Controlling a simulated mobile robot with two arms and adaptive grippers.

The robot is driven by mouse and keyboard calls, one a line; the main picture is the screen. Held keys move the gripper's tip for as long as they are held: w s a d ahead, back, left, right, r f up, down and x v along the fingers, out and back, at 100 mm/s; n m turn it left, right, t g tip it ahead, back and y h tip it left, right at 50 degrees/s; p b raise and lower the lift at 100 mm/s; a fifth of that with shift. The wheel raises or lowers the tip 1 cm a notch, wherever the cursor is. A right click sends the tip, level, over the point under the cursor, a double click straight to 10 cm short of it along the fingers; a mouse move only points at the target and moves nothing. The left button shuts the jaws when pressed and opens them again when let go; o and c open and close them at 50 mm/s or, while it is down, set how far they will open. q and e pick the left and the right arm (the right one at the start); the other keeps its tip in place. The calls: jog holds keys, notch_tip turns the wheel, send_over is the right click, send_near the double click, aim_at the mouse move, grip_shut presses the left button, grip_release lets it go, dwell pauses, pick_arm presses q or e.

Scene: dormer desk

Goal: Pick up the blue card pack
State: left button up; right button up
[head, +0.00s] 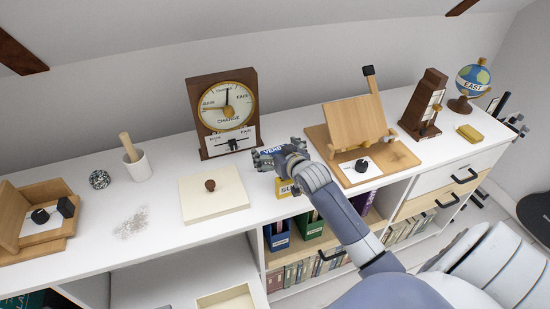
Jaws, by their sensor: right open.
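The blue card pack (271,153), with white lettering that seems to begin "VERB", is on the white desktop right of the dial clock. My right gripper (278,157) comes in from the lower right and is at the pack, its open fingers around or just above it. The fingers hide part of the pack, and I cannot tell whether they touch it. A yellow card pack (285,188) lies just in front, partly hidden by my right wrist. My left gripper is not in view.
A wooden easel stand (355,123) is close on the right. A mortar (137,166), a wire ball (99,180) and a globe (472,78) stand farther off.

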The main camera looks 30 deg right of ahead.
jog(key=shift+c, duration=0.3)
jog(key=c, duration=1.1)
